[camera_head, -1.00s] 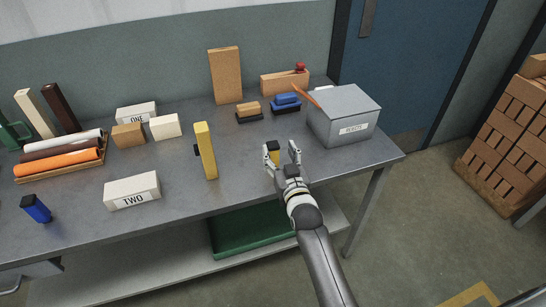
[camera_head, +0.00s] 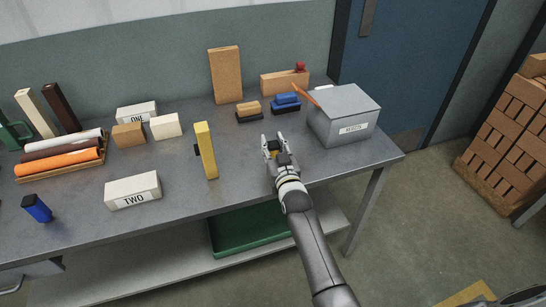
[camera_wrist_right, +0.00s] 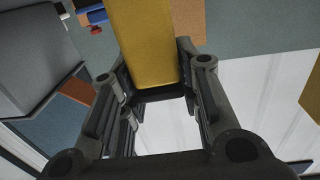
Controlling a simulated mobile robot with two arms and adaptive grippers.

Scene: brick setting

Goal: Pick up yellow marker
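The yellow marker (camera_head: 273,145) with a black end stands near the front right of the grey table, left of the grey bin. My right gripper (camera_head: 272,141) has one finger on each side of it. In the right wrist view the yellow body (camera_wrist_right: 145,40) rises from between the fingers (camera_wrist_right: 156,88), its dark end low between the pads. The fingers look closed against its sides; the contact line is partly in shadow. My left gripper is not in view.
The grey bin (camera_head: 345,115) stands close on the right. A yellow block (camera_head: 206,152) stands to the left. Blue and tan stamp-like pieces (camera_head: 286,103) lie behind. A white block marked TWO (camera_head: 132,191) and a blue marker (camera_head: 37,208) are farther left.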

